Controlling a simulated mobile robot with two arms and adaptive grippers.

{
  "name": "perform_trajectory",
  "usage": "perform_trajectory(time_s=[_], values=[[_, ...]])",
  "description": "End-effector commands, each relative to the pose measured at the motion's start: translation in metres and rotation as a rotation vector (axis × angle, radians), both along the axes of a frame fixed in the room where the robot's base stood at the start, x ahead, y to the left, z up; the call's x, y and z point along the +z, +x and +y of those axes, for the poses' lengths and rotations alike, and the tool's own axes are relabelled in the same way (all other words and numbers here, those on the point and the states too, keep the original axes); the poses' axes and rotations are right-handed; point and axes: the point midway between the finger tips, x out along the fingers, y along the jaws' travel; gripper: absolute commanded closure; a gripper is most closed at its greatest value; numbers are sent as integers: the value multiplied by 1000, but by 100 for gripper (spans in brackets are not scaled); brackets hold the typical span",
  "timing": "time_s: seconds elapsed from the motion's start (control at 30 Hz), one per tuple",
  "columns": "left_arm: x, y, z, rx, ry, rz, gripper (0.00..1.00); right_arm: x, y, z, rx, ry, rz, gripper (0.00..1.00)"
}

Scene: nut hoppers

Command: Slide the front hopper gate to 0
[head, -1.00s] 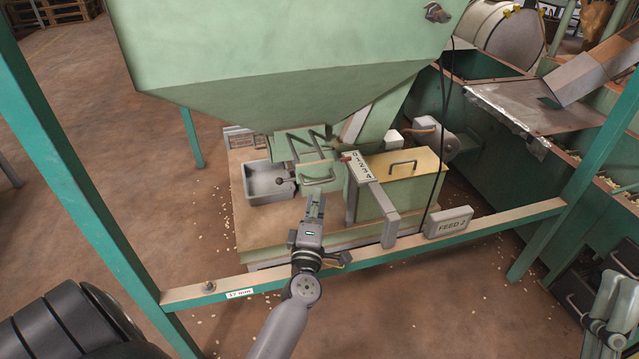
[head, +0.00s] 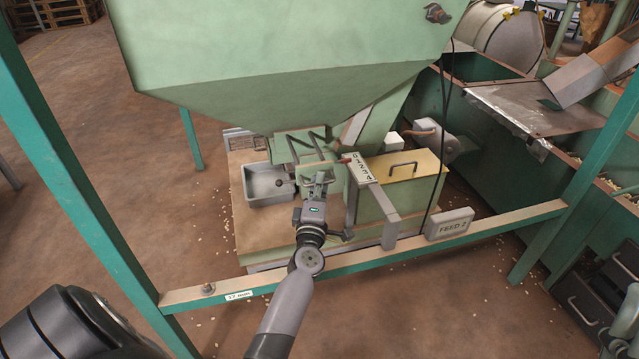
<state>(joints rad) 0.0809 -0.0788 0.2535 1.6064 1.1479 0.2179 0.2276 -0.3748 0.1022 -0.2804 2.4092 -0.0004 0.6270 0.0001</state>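The front hopper gate (head: 308,159) is a pale green sliding plate under the big green hopper (head: 290,100). A grey bar handle on its front edge is mostly hidden by my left gripper (head: 318,178). The fingertips are at the handle and overlap it; whether they are closed on it is not clear. A pale scale plate (head: 359,168) with dark marks stands just right of the gate, with a small red pointer (head: 346,160) at its far left end. The marks are too small to read surely. My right gripper is out of view.
A grey tray (head: 258,186) sits left of the gate. A yellow-topped green box (head: 403,175) with a handle stands right. Green posts stand at both sides.

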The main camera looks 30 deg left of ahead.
Motion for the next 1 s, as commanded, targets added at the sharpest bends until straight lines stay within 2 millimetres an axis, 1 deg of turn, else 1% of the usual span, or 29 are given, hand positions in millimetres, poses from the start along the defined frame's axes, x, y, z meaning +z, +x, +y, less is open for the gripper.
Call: perform_trajectory(time_s=[0.67, 0.77, 0.9, 1.0], values=[[-2, 0, 0, 0, -2, 2, 100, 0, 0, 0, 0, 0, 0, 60], [-1, 3, 4, 0, 0, 1, 100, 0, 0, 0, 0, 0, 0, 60], [-1, 16, 18, -1, 2, 1, 100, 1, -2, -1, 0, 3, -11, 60], [-1, 19, 23, 0, -1, 0, 100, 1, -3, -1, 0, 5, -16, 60]])
